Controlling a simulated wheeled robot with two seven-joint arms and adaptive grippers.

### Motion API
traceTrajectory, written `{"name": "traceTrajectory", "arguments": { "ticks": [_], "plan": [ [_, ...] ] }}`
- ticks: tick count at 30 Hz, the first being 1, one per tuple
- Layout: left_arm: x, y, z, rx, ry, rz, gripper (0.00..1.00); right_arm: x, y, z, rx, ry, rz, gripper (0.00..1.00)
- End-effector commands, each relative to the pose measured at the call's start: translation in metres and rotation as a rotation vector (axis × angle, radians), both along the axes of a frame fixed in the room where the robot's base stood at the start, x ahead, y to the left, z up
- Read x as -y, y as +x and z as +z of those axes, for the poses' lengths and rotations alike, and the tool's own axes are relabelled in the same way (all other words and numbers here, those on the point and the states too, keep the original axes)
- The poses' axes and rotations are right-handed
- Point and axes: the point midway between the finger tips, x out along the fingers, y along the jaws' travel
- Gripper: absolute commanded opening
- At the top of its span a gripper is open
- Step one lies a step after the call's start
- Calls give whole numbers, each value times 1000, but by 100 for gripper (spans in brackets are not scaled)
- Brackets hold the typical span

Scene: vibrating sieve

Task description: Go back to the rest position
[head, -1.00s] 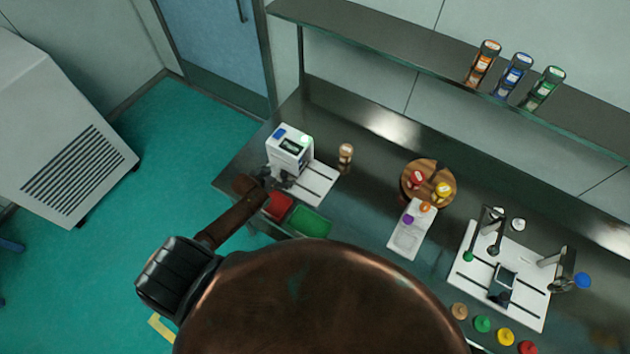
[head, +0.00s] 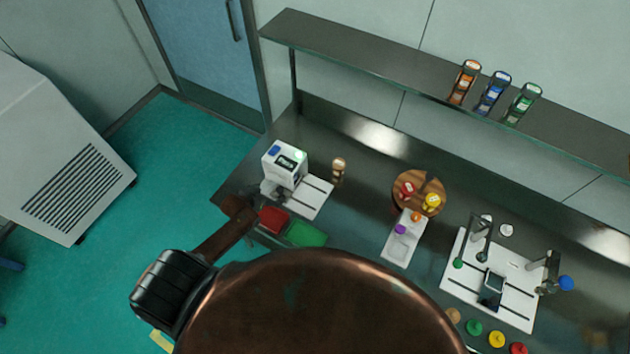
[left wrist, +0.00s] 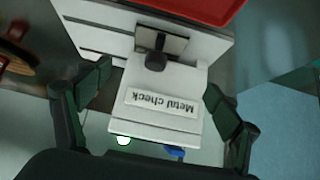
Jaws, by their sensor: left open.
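My left gripper (head: 268,189) is at the near left corner of the white metal check machine (head: 284,163), small and partly hidden by my own arm in the head view. In the left wrist view its two dark fingers (left wrist: 157,85) are spread wide, with nothing held between them. The machine, with its upside-down "Metal check" label (left wrist: 163,103), shows between and beyond the fingers. I cannot tell whether the fingers touch it. My right gripper does not show.
A red tray (head: 272,219) and a green tray (head: 306,234) lie close to the left gripper on the steel table (head: 350,205). A brown-capped bottle (head: 338,167) stands right of the machine. A round wooden stand (head: 428,181) and white sieve station (head: 515,306) are farther right.

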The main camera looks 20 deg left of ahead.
Motion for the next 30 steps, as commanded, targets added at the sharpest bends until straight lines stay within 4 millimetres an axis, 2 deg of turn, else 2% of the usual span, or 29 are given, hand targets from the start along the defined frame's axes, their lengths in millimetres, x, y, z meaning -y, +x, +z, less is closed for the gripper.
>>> {"name": "traceTrajectory", "arguments": {
  "ticks": [8, 11, 14, 16, 19, 24, 30],
  "plan": [
    [3, -1, 0, -2, -1, -1, 84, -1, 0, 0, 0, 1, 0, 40],
    [21, -9, 2, -24, -8, -16, 84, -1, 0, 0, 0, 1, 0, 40],
    [55, -29, 10, -70, -11, -44, 84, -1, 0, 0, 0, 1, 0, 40],
    [82, -50, 23, -115, -8, -62, 84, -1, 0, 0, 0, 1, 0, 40],
    [109, -84, 52, -180, 10, -70, 84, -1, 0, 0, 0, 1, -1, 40],
    [121, -133, 97, -262, 45, -44, 84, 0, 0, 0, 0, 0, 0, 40],
    [119, -175, 136, -325, 72, 2, 84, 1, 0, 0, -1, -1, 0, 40]
  ]
}}
